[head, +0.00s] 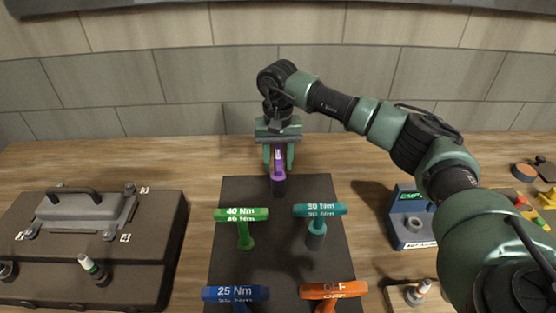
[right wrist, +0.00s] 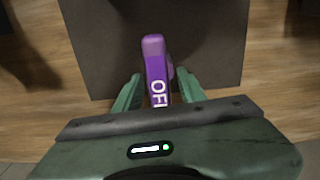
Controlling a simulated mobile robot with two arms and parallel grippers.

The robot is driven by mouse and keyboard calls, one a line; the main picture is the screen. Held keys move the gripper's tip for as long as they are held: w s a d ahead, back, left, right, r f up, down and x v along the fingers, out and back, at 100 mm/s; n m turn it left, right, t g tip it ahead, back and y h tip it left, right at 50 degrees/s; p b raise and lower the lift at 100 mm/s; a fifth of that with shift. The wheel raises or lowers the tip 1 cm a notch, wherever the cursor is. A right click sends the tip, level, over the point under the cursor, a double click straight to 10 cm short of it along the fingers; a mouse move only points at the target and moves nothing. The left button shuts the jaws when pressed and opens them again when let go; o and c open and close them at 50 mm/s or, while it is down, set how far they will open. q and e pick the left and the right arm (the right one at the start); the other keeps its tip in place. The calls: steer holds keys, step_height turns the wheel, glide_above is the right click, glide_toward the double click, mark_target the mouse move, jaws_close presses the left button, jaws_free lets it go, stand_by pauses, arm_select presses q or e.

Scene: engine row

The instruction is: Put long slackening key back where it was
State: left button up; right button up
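A purple key marked OFF (head: 278,163) stands upright at the back of the dark mat (head: 262,187), its lower end at a dark base (head: 279,188). I take it as the long slackening key. My right gripper (head: 278,158) is over it from behind, with one finger on each side of the handle. In the right wrist view the purple key (right wrist: 157,70) lies between the fingertips (right wrist: 158,88), with a visible gap on the left; the right finger is close to it. The gripper looks open. My left gripper is not in view.
On the mat stand a green 40 Nm key (head: 242,214), a teal 30 Nm key (head: 320,210), a blue 25 Nm key (head: 236,293) and an orange OFF key (head: 333,290). A dark engine block (head: 150,240) is at left. A blue device (head: 408,215) is at right.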

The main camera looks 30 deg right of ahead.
steer(key=shift+r, duration=0.1)
steer(key=shift+r, duration=0.3)
step_height(320, 180, up, 10)
steer(key=b, duration=0.3)
steer(key=shift+r, duration=0.65)
